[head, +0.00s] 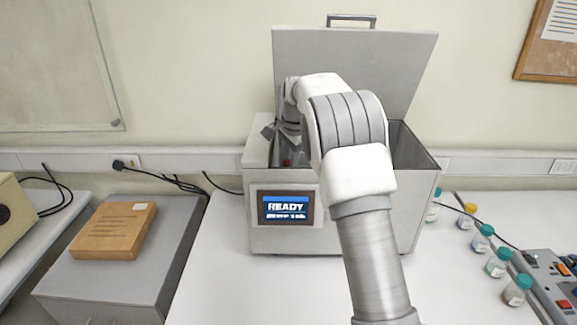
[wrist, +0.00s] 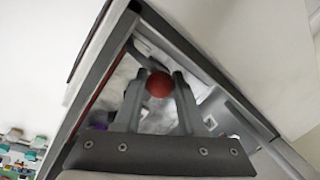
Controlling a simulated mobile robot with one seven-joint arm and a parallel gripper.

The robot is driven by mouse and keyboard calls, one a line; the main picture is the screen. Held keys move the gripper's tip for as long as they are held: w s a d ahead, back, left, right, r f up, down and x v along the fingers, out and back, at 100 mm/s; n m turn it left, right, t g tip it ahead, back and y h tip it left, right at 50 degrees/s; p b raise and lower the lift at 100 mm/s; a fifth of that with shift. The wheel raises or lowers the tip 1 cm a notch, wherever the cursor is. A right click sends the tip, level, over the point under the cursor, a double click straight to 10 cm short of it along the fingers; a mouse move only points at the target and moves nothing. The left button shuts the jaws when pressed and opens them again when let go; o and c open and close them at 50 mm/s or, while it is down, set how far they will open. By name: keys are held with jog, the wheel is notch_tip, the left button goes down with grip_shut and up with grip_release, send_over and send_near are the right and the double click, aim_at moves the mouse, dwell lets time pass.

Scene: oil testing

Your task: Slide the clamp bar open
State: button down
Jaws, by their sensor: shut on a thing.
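A grey-white box-shaped machine (head: 345,235) stands on the white table with its lid (head: 400,75) raised and its front screen reading READY. My gripper (wrist: 160,82) reaches down into its open top and is shut on a red ball-shaped knob (wrist: 160,84), seen between the fingertips in the wrist view. A small red spot of the knob also shows in the head view (head: 287,162). The clamp bar itself is hard to make out; the pale interior behind the knob is partly hidden by my fingers. My arm hides much of the opening in the head view.
Several small bottles with coloured caps (head: 482,238) stand right of the machine, beside a power strip-like panel (head: 550,285). A wooden box (head: 115,230) lies on the grey cabinet (head: 120,275) at the left. The machine's rim (wrist: 205,60) surrounds my gripper closely.

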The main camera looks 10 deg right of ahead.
jog(key=shift+s, duration=0.15)
jog(key=c, duration=0.5)
grip_release()
jog(key=shift+s+a, duration=0.1)
jog(key=shift+s, duration=0.05)
notch_tip(320, 180, up, 17)
jog(key=s+d, duration=0.1)
jog(key=s, duration=0.2)
jog(key=shift+d, duration=0.2)
